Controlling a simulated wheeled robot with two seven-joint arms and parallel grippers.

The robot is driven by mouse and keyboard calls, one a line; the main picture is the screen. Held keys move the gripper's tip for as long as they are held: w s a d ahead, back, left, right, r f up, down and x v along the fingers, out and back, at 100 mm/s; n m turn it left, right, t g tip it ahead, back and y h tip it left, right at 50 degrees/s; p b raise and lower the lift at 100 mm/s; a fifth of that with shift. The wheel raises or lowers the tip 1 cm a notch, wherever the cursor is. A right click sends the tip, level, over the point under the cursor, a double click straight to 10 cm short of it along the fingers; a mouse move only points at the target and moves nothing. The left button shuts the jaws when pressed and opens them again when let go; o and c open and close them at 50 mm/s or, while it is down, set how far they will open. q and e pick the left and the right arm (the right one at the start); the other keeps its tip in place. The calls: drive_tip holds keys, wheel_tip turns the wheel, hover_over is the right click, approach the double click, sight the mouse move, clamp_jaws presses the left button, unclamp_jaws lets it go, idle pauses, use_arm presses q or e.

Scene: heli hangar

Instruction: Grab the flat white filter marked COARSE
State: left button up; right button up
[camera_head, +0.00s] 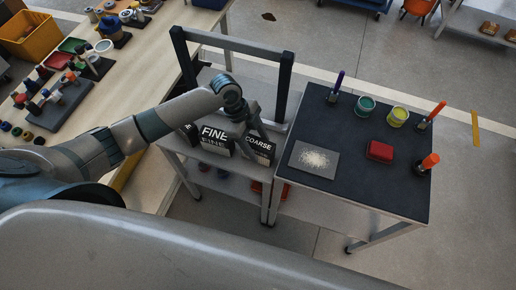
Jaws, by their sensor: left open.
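A dark sign with white lettering COARSE (258,148) stands at the right end of a low grey shelf. A larger dark sign reading FINE (213,142) stands just left of it. Another dark sign at the far left is mostly hidden by my arm. I cannot clearly make out a flat white filter; my gripper and the signs cover that area. My left gripper (252,131) points down, open, right above and behind the COARSE sign. I cannot tell whether it touches anything. My right gripper is not in view.
A dark-topped table (345,190) at right holds a grey plate of white granules (315,159), a red box (380,151), two round jars and several upright tools. A dark upright frame (232,43) rises behind the shelf. A cluttered workbench (145,67) lies left.

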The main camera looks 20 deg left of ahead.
use_arm(q)
drive_tip(key=p+x, duration=0.1)
drive_tip(key=x, duration=0.2)
drive_tip(key=shift+w, duration=0.1)
drive_tip(key=shift+d+f, duration=0.15)
drive_tip(key=shift+f, duration=0.35)
drive_tip(key=shift+f, duration=0.3)
idle(0.5)
drive_tip(key=shift+c, duration=0.6)
drive_tip(key=c, duration=1.2)
drive_tip(key=shift+o, duration=0.2)
drive_tip(key=shift+r, duration=0.1)
